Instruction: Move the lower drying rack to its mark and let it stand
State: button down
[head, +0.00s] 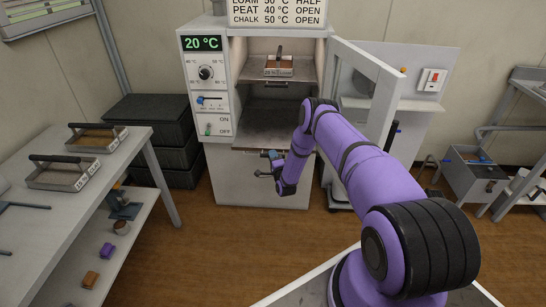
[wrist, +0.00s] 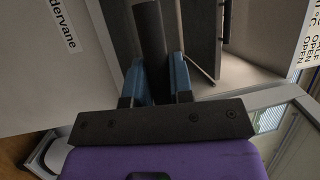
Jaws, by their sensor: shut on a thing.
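The lower drying rack (head: 275,118) is a dark flat shelf inside the open oven (head: 262,180), below the upper rack (head: 302,84). In the head view my gripper (head: 264,165) is low in front of the oven, just under the lower rack's front edge. In the wrist view my gripper (wrist: 158,78) has its blue fingers closed on both sides of a thick dark bar (wrist: 150,32). The bar looks like a handle; its join to the rack is hidden. I cannot make out the rack's mark.
A soil tray (head: 279,71) with a black handle stands on the upper rack. The oven door (head: 372,75) is open to the right, close to my arm. The table (head: 95,200) at left holds two more trays. The floor between is clear.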

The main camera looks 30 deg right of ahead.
jog(key=shift+s+a, duration=0.1)
jog(key=shift+s, duration=0.05)
jog(key=c, duration=1)
grip_release()
jog(key=v, duration=1)
jog(key=shift+s+f, duration=0.2)
jog(key=shift+s, duration=0.15)
